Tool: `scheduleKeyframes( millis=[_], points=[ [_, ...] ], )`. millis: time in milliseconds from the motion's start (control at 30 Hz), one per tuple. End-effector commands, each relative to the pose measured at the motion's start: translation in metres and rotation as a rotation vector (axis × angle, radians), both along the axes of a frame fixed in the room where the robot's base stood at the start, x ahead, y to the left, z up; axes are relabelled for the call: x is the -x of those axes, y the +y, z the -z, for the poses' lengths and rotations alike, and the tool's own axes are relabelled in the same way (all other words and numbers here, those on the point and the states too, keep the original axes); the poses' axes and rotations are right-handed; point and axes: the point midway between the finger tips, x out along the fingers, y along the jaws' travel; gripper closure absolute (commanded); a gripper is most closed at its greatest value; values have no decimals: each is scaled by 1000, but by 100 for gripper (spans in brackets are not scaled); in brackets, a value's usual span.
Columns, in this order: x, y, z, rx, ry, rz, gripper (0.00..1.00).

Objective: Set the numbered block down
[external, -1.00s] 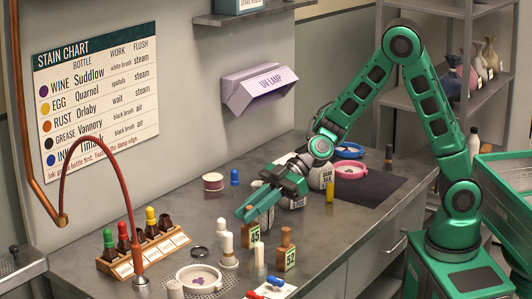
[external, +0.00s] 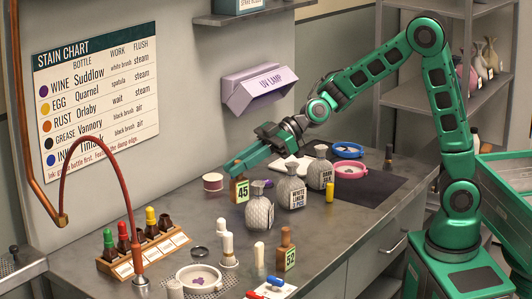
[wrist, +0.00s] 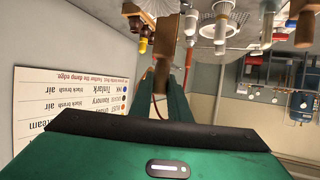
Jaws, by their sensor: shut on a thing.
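The numbered block marked 45 (external: 240,191), with a green-edged face, is upright below the tips of my gripper (external: 232,168). My gripper is shut on its upper part, which is mostly hidden by the fingers. In the wrist view, a brown wooden piece (wrist: 164,62) shows at the green fingers (wrist: 175,95). I cannot tell whether the block's base touches the table. A second numbered block, marked 52 (external: 286,254), stands on the table nearer the front, with a brown knob on top.
A red and white tub (external: 213,183) stands just left of the held block. Several grey sacks (external: 290,188) stand to its right. A white bowl (external: 199,279), a bottle rack (external: 145,252) and pale bottles are nearer the front. The grey worktop (external: 338,230) is clear at front right.

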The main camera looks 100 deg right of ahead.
Motion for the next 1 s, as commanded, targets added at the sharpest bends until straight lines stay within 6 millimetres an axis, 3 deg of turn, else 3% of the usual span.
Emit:
scheduleKeyframes(
  millis=[33,300,500,600,767,1000],
  points=[
    [-2,-26,-1,3,0,49,100],
    [4,-152,-5,3,-1,291,100],
    [18,-225,-8,3,-3,433,100],
    [24,-248,-10,3,-6,477,100],
    [30,-268,-10,2,-8,513,100],
    [32,-308,14,1,-5,520,100]
  ],
)
